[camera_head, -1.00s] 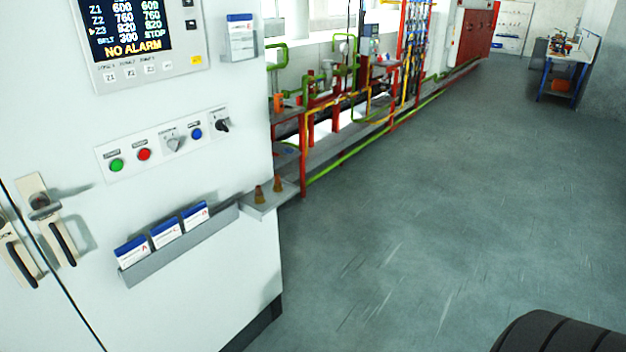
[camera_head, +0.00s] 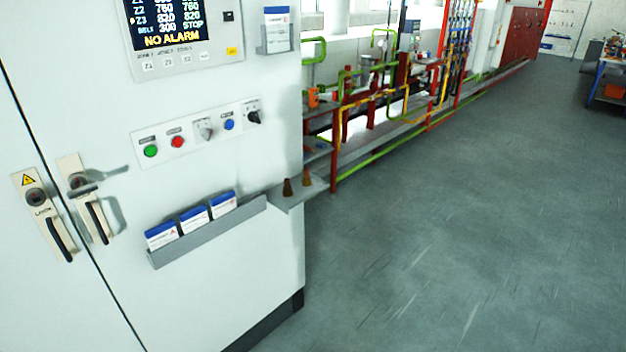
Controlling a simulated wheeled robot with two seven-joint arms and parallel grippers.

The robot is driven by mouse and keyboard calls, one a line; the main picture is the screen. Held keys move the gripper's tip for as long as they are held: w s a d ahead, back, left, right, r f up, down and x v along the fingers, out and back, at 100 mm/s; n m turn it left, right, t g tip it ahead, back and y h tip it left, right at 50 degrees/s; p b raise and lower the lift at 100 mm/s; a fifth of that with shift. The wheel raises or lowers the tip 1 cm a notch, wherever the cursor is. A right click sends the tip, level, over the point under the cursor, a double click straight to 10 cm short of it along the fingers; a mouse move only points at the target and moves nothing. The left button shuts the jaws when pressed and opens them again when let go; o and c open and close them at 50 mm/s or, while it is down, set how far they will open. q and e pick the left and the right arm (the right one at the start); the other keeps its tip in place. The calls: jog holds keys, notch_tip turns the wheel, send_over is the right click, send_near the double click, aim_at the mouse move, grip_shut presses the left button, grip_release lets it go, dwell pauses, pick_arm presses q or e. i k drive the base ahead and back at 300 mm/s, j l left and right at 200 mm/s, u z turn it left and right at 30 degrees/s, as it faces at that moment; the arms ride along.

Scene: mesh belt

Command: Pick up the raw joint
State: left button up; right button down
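No piece that I can make out for certain as the raw joint is in view. Two small brown cone-like pieces stand on a grey shelf (camera_head: 290,204) at the right side of the white cabinet; the nearer one (camera_head: 287,188) is dark brown, the other (camera_head: 307,178) a little lighter. They are too small to identify. Neither of my grippers is in view.
The white control cabinet (camera_head: 230,280) fills the left, with a display, buttons and a card rack (camera_head: 210,232). A pipework line (camera_head: 375,110) in red, green and yellow runs behind it. A workbench (camera_head: 608,85) stands far right. The grey floor (camera_head: 470,220) is clear.

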aim_at(306, 181)
jog(key=i+l, duration=0.2)
jog(key=i+l+u, duration=0.1)
jog(key=l, duration=0.35)
jog(key=i+l, duration=0.25)
jog(key=i+l+u, duration=0.1)
jog(key=l, duration=0.35)
jog(key=i+l, duration=0.25)
jog(key=i+l+u, duration=0.05)
